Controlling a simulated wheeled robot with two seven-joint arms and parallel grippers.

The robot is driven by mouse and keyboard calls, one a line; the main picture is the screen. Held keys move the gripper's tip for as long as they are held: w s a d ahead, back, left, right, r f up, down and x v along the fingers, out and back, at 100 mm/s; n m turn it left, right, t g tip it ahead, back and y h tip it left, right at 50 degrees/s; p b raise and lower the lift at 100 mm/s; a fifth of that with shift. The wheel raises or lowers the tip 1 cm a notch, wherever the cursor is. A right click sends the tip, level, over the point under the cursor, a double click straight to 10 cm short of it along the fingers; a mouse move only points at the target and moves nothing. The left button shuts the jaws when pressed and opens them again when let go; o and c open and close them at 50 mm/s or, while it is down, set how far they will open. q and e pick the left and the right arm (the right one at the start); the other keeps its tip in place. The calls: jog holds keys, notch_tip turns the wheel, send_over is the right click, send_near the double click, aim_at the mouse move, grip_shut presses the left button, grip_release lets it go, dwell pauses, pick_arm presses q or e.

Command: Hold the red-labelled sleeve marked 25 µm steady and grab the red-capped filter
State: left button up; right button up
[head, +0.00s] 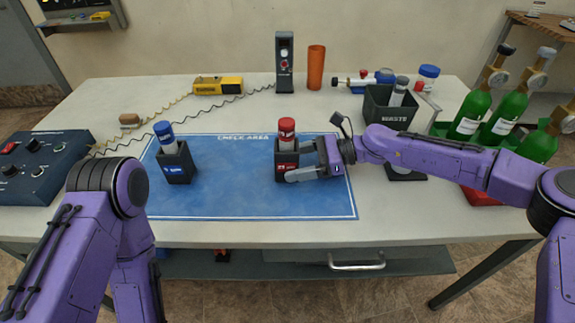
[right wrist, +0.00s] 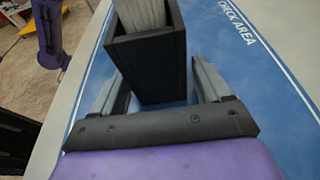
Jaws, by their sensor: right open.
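The red-labelled black sleeve (head: 287,158) stands upright on the blue check-area mat (head: 230,200). The red-capped filter (head: 287,126) stands in it, with its cap and part of its body above the rim. The label is too small to read surely. My right gripper (head: 298,163) is open at the sleeve, coming in from the right. In the right wrist view its fingers (right wrist: 165,90) lie on either side of the sleeve (right wrist: 153,72), with the filter's pale ridged body (right wrist: 145,14) inside. Contact cannot be told. My left gripper is out of view.
A blue-labelled sleeve (head: 177,167) with a blue-capped filter (head: 164,134) stands on the mat's left. A black waste bin (head: 388,118) and green bottles (head: 470,115) stand right. A dark control box (head: 42,170) is far left. The mat between the sleeves is clear.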

jog(key=shift+s+a, duration=0.15)
jog(key=shift+a, duration=0.25)
jog(key=shift+a+f, duration=0.2)
jog(key=shift+a, duration=0.05)
jog(key=c, duration=0.6)
jog(key=shift+o, duration=0.2)
